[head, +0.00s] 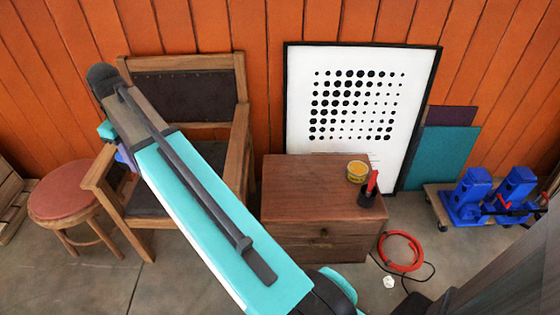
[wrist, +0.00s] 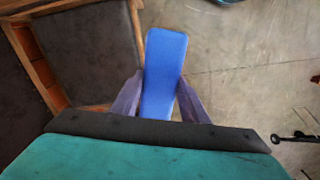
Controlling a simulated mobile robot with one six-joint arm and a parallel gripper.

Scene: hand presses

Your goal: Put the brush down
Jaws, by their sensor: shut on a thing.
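The brush (wrist: 165,62) shows in the wrist view as a smooth, flat blue piece with rounded corners. My gripper (wrist: 160,80) is shut on it, with a purple finger on each side. The brush sticks out beyond the fingertips, over the floor beside the chair. Its bristles are not visible. In the head view my gripper (head: 124,157) is mostly hidden behind my arm, in front of the wooden armchair, and I cannot make out the brush there.
A wooden armchair (head: 240,140) with dark padding stands behind my arm, with a red round stool (head: 72,190) at left. A brown cabinet (head: 310,195) bears a yellow tin (head: 357,172) and a red-and-black item (head: 369,190).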

